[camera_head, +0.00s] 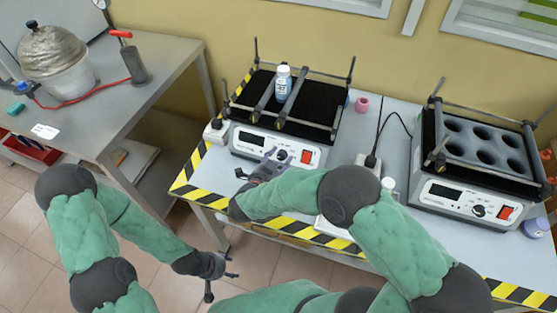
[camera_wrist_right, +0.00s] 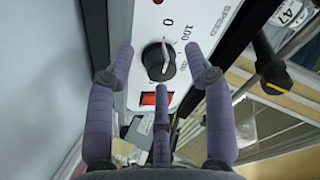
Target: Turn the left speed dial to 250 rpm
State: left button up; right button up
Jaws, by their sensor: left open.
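The left shaker's speed dial (camera_head: 281,155) is a black knob on the white front panel, between a dark display and a red switch. In the right wrist view the dial (camera_wrist_right: 158,62) shows a white pointer directed roughly at the 0 mark, with 100 printed to its right; the 250 mark is not visible. My right gripper (camera_head: 268,163) is at this panel. Its purple fingers (camera_wrist_right: 160,66) are spread around the dial's sides and below it, with visible gaps, holding nothing. My left gripper (camera_head: 225,268) is open and empty, low over the floor left of the table.
The left shaker's black platform (camera_head: 315,112) carries a small white-capped bottle (camera_head: 283,84). A red switch (camera_wrist_right: 150,98) lies just below the dial. A second shaker (camera_head: 478,160) stands at right.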

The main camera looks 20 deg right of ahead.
grip_shut()
